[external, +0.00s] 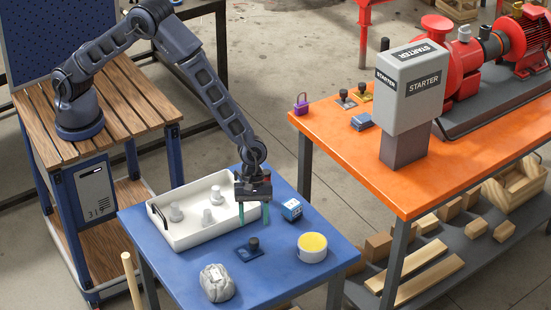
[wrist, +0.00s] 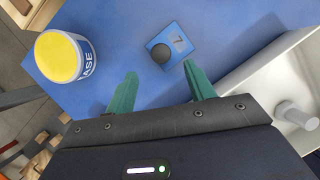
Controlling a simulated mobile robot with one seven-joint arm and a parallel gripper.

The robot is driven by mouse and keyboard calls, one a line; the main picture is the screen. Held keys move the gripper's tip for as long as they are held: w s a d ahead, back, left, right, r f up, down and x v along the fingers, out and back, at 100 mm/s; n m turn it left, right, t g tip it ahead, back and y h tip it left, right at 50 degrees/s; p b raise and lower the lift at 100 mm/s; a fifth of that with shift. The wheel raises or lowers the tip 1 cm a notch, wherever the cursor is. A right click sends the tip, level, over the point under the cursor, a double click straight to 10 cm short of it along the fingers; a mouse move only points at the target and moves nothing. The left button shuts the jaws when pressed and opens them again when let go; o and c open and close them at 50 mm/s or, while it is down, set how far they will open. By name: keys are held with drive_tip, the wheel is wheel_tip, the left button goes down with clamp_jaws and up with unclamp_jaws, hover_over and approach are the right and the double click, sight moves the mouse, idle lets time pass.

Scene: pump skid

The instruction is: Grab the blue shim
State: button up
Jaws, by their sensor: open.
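The blue shim (external: 249,252) is a small flat blue plate with a black knob, lying on the blue table (external: 185,270). It also shows in the wrist view (wrist: 180,38), near the top centre, with a pale mark beside the knob. My gripper (external: 253,214) is open and empty above the table, beside the white tray. In the wrist view its two green fingers (wrist: 160,78) point towards the shim, which lies beyond the fingertips, apart from them. Nothing hides the shim.
A white tray (external: 173,242) with grey knobbed pieces is at the table's back left. A blue box (external: 291,209), a yellow-topped tub (external: 312,248) and a grey bundle (external: 217,283) stand around the shim. The orange bench (external: 330,147) holds a starter box (external: 412,88).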

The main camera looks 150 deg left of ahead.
sight(254, 240)
drive_tip(key=x, duration=0.8)
drive_tip(key=shift+d+f, duration=0.15)
drive_tip(key=c, duration=1.1)
drive_tip(key=shift+c, duration=0.2)
